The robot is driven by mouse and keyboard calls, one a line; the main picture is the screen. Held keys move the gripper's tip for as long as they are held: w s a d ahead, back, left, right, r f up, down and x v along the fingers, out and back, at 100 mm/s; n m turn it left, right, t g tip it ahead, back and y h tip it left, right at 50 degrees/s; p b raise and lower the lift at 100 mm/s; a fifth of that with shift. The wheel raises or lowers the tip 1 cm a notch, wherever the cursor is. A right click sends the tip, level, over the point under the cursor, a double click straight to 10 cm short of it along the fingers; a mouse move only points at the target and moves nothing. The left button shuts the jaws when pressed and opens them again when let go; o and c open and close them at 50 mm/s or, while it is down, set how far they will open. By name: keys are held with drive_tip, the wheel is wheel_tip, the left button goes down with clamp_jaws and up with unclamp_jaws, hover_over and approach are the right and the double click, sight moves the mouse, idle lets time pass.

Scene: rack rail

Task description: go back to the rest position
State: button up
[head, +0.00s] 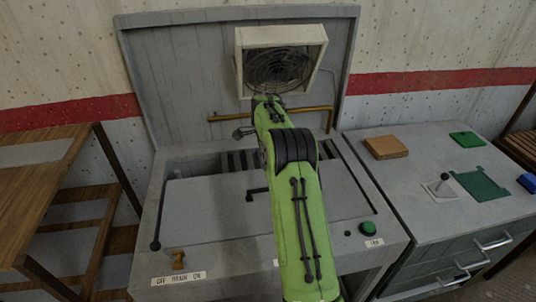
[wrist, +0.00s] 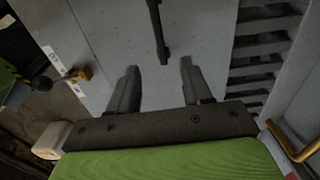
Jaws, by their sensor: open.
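My gripper (head: 243,132) is over the back part of the grey machine, at the far end of my green arm. In the wrist view my gripper (wrist: 158,68) is open, its two dark fingers apart with nothing between them. Below it lies the flat grey cover (head: 205,205), with a black bar handle (wrist: 158,35) just beyond the fingertips in the wrist view. My arm hides part of the cover and of the machine's front in the head view.
A caged fan (head: 280,70) and a brass pipe (head: 228,116) are on the upright panel behind. Dark slats (wrist: 260,68) show beside the cover. A cabinet (head: 415,205) stands right, a wooden table (head: 35,185) left.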

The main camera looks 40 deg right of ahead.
wheel_tip(320, 180, up, 4)
drive_tip(key=shift+r+p, duration=0.15)
drive_tip(key=shift+p, duration=0.15)
drive_tip(key=s+a+r+n+t+h, duration=0.1)
drive_tip(key=s+a+r+n+t, duration=0.2)
drive_tip(key=s+a+r+n, duration=1.1)
drive_tip(key=s+a+f+n+t, duration=0.1)
drive_tip(key=s+a+n, duration=0.3)
drive_tip(key=s, duration=0.4)
drive_tip(key=s+a+f+n+t+y, duration=0.1)
drive_tip(key=s+a+f+n, duration=0.1)
drive_tip(key=s+a+n, duration=0.3)
drive_tip(key=s+a, duration=0.2)
drive_tip(key=s, duration=0.1)
drive_tip(key=shift+t, duration=0.3)
